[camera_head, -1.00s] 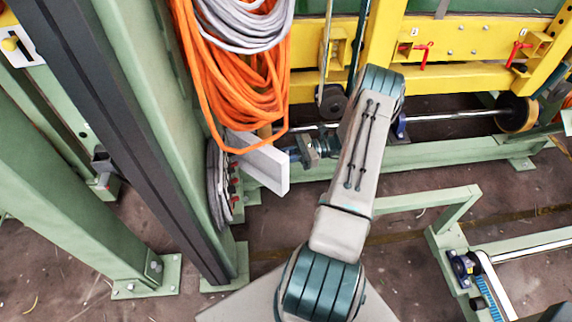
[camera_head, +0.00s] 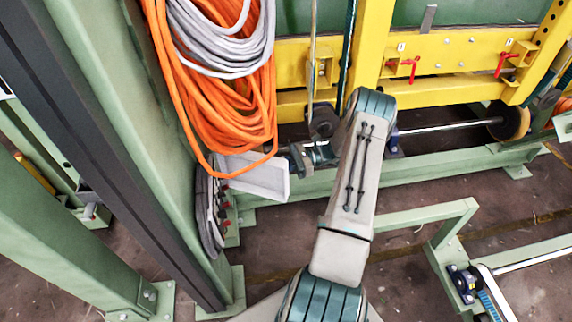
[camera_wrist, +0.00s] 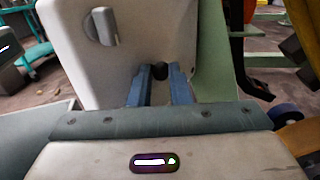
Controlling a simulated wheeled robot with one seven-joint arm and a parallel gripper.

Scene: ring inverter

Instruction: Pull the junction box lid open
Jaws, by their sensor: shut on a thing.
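The junction box lid (camera_head: 255,178) is a pale grey panel standing out from the green column, below the hanging cables. The wrist view shows its broad face (camera_wrist: 75,55) with a grey turn-latch (camera_wrist: 102,27) near the top. My gripper (camera_head: 293,159) is at the lid's right side in the head view. The box body is mostly hidden behind the lid and cables.
Orange cables (camera_head: 215,100) and grey cables (camera_head: 225,50) hang just above the lid. A green column (camera_head: 130,110) stands left. A yellow frame (camera_head: 450,55) with red handles is behind my arm. A low green frame (camera_head: 425,215) stands right on the floor.

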